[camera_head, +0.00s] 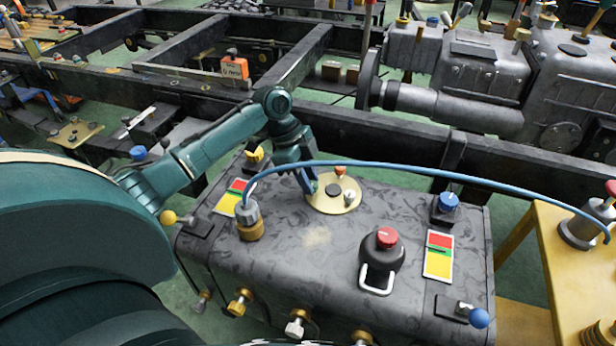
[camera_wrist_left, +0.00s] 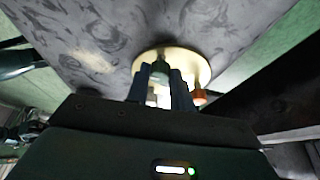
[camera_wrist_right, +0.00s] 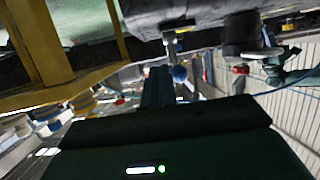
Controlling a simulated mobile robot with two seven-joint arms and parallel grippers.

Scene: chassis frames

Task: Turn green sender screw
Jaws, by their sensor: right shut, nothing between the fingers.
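The sender is a round pale-gold plate (camera_head: 322,207) on top of the dark tank (camera_head: 300,260). An orange-topped screw (camera_head: 340,170), a pale screw (camera_head: 349,198) and a dark round knob (camera_head: 333,190) show on it. My left gripper (camera_head: 308,186) reaches down at the plate's left edge and hides part of it. In the left wrist view the green screw (camera_wrist_left: 160,66) sits between my left fingertips (camera_wrist_left: 161,72). Whether the fingers press on it is unclear. My right gripper (camera_wrist_right: 159,72) is shut and empty, away from the plate; it shows only in the right wrist view.
A blue hose (camera_head: 400,169) arches over the tank from a brass fitting (camera_head: 249,220). A red-topped cap (camera_head: 386,240), a blue knob (camera_head: 448,202) and red-yellow labels (camera_head: 439,254) are on the tank top. Chassis rails (camera_head: 300,58) lie behind; a yellow table (camera_head: 560,260) stands right.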

